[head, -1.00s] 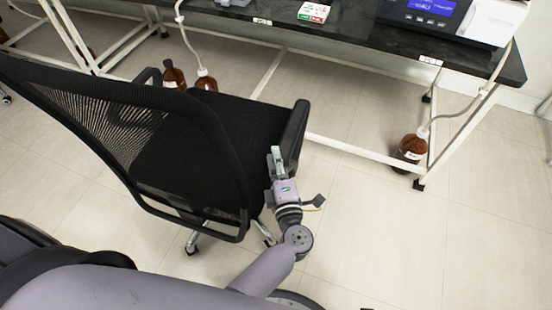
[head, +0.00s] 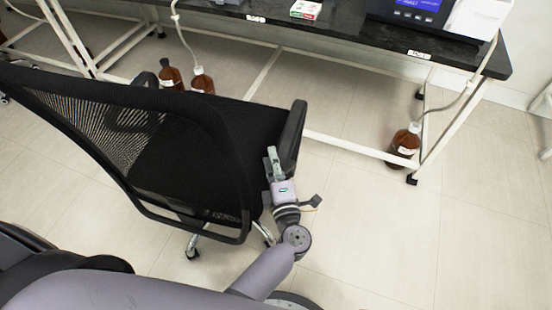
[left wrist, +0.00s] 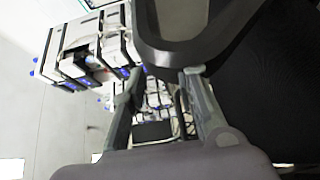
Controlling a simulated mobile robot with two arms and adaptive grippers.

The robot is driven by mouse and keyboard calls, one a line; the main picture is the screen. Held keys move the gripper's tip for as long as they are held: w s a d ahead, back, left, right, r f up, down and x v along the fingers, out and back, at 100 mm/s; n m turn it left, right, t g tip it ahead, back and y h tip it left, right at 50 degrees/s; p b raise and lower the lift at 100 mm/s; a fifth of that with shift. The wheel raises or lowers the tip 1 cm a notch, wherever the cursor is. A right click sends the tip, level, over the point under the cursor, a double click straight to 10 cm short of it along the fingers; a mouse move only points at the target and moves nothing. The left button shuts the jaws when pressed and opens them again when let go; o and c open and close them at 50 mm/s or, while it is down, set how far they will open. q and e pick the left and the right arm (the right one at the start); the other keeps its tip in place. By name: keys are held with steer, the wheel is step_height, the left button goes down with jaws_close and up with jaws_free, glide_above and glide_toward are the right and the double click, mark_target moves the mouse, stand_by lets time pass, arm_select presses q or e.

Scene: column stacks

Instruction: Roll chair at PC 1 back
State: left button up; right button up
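The black mesh-backed office chair (head: 195,125) stands in the left half of the head view, with its back toward me and its seat toward the bench. Its right armrest (head: 291,138) is upright beside the seat. My left gripper (head: 273,160) is at this armrest, on its near side, pointing toward the bench. In the left wrist view, the two fingers (left wrist: 163,76) stand apart with the background visible between them, and the dark armrest (left wrist: 180,45) lies at their tips. Firm contact cannot be told. My right gripper is in no frame.
The black-topped bench (head: 340,42) with a white frame runs behind the chair and carries instruments. Brown bottles stand under it at left (head: 170,76) and right (head: 404,144), with tubes leading up. The tiled floor right of the chair is clear.

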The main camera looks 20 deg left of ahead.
arm_select(q)
steer(key=shift+o, duration=1.3)
steer(key=shift+r, duration=0.1)
steer(key=shift+w+d, duration=0.1)
steer(key=shift+d, duration=0.05)
